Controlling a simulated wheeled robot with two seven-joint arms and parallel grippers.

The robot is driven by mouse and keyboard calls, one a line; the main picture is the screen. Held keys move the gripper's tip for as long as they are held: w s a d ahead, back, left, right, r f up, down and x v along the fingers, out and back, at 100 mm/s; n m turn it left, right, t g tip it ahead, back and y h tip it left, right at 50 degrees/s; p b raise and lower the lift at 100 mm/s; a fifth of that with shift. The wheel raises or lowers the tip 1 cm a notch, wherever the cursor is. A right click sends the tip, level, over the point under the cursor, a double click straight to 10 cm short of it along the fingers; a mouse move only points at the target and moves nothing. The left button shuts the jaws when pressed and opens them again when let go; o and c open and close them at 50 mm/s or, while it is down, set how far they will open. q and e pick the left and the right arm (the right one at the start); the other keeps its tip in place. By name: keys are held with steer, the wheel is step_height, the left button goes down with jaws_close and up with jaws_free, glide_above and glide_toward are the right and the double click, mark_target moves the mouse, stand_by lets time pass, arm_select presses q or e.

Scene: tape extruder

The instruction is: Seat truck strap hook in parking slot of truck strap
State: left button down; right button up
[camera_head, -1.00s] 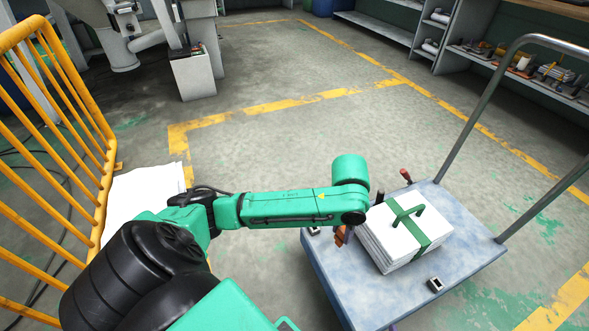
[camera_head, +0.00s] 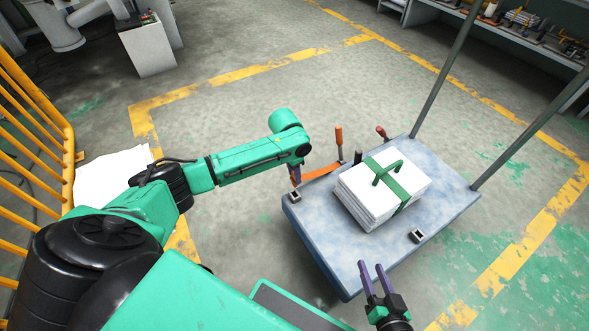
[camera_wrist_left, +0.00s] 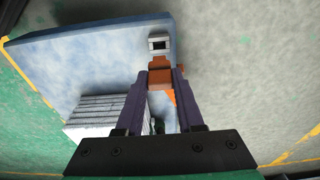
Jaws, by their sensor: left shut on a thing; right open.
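My left gripper (camera_head: 295,178) is at the near left edge of the blue cart. In the left wrist view its purple fingers (camera_wrist_left: 160,85) are shut on the orange-brown truck strap hook (camera_wrist_left: 160,70). The orange truck strap (camera_head: 321,172) runs from there toward the cart's far left edge. A small pale block with a dark slot, the parking slot (camera_wrist_left: 159,45), lies just beyond the hook on the cart; hook and slot look apart. It also shows in the head view (camera_head: 294,197). My right gripper (camera_head: 375,280) is open and empty near the cart's front edge.
A white stack (camera_head: 350,200) with a green band and handle sits on the cart (camera_head: 448,190). A second slotted block (camera_head: 416,236) lies at the front edge. Two red-handled levers (camera_head: 339,136) stand at the far side. Grey cart rails rise at right.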

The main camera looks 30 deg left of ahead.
mark_target(294, 182)
arm_select(q)
step_height(294, 182, down, 4)
steer(key=shift+r+b, duration=0.2)
steer(key=shift+b, duration=0.45)
steer(key=shift+f, duration=0.4)
arm_select(e)
step_height(294, 182, down, 3)
steer(key=shift+s+a+r, duration=0.1)
steer(key=shift+r, duration=0.1)
arm_select(q)
steer(key=shift+r+p, duration=0.1)
steer(key=shift+p, duration=0.2)
arm_select(e)
steer(key=shift+r, duration=0.4)
